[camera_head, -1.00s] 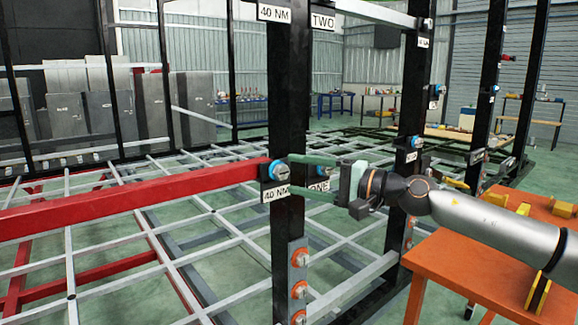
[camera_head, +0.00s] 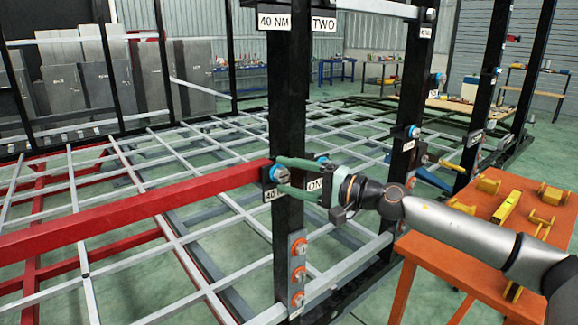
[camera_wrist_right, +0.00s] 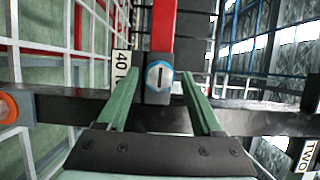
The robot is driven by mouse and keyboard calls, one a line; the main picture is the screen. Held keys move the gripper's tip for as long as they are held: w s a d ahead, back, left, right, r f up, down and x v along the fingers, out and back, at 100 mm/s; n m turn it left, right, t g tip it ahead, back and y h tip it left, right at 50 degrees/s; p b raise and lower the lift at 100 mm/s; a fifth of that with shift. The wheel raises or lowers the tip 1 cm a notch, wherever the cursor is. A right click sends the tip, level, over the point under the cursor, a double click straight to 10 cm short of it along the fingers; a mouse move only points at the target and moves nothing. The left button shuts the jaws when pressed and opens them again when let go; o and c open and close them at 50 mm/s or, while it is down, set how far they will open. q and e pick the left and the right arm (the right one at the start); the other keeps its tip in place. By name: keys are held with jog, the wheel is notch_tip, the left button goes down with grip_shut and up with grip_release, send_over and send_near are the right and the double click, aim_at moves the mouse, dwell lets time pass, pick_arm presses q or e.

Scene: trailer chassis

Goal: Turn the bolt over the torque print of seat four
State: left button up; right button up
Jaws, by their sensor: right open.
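My right gripper (camera_head: 300,178) is open at the near black post, reaching across its front. In the right wrist view its two green fingers (camera_wrist_right: 159,115) stand on either side of a bolt (camera_wrist_right: 158,77) with a blue ring and a slotted silver head. I cannot tell whether they touch it. In the head view this bolt (camera_head: 279,173) sits at the end of a red beam. A 40 NM print (camera_head: 270,195) lies just below it, partly covered, and a ONE print (camera_head: 316,183) is beside it. My left gripper is not in view.
Higher on the post are another 40 NM print (camera_head: 275,22) and a TWO print (camera_head: 324,23). A farther post carries a blue-ringed bolt (camera_head: 413,131). Orange-ringed bolts (camera_head: 299,247) sit lower on the near post. An orange table (camera_head: 470,258) with yellow tools stands at right.

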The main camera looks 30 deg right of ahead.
jog(key=shift+a, duration=0.1)
grip_shut()
dwell(0.7)
